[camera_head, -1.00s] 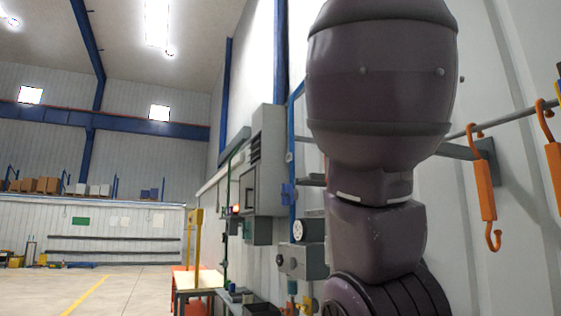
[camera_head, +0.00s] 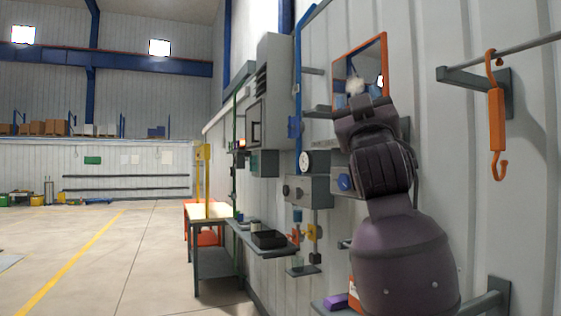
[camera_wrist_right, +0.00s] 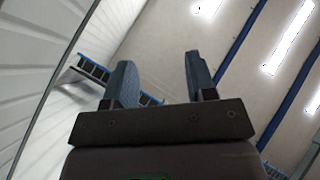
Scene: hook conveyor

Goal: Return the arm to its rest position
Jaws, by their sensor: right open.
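My right arm (camera_head: 400,255) rises from the lower right of the head view, in front of the pale wall. Its dark wrist end (camera_head: 375,145) is at the top, apart from the orange hook to its right. In the right wrist view my right gripper (camera_wrist_right: 160,82) has its two blue-grey fingers spread wide. Nothing is between them; the pale ceiling shows behind. The fingertips are hard to make out in the head view. My left gripper is not in view.
An orange hook (camera_head: 496,120) hangs from a rail (camera_head: 530,45) at right. An orange-framed mirror (camera_head: 375,55) and grey wall boxes (camera_head: 308,190) are close behind the arm. A shelf with a black tray (camera_head: 268,239) and a table (camera_head: 208,211) stand further left. Open floor (camera_head: 140,250) lies left.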

